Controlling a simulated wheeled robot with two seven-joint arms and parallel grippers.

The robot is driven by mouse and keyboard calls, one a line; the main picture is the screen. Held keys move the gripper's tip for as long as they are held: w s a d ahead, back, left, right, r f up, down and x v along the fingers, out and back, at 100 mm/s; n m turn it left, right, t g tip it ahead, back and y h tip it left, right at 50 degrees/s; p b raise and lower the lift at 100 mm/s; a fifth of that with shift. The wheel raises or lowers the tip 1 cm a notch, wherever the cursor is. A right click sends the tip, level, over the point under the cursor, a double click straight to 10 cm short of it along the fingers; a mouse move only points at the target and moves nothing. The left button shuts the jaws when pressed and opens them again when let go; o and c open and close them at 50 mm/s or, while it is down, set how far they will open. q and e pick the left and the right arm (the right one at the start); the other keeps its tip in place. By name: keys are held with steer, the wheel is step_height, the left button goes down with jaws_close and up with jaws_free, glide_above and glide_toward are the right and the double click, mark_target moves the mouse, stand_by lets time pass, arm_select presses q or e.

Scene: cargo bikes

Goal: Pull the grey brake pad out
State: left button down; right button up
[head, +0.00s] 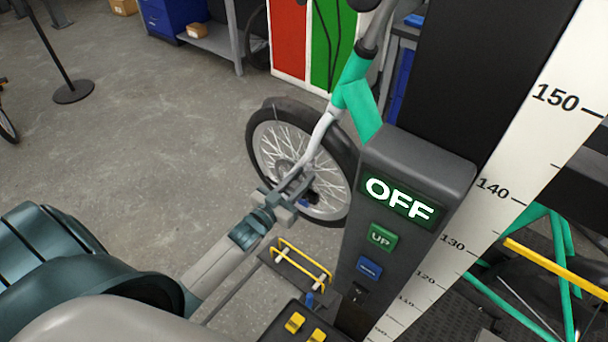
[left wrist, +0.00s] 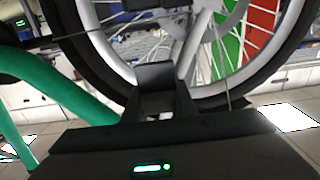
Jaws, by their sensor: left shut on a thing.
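My left gripper (head: 292,193) reaches in from the left, at the hub of the front bike wheel (head: 262,155), beside the lower end of the silver fork (head: 318,145). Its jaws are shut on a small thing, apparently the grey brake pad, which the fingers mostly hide. In the left wrist view the dark fingers (left wrist: 155,88) stand close together in front of the wheel (left wrist: 262,82) and fork. I cannot make out the pad's own outline in either view. My right gripper is not in view.
A dark lift column with an OFF display (head: 398,198) and UP button (head: 382,237) stands just right of the wheel. A yellow-railed tray (head: 300,262) sits below my left gripper. The grey floor (head: 150,140) at left is mostly open. A blue cabinet (head: 172,15) stands behind.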

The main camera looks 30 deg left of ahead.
mark_target(289, 195)
arm_select(q)
steer(key=shift+s+p, duration=0.5)
steer(key=shift+s, duration=1.55)
steer(key=shift+f, duration=0.1)
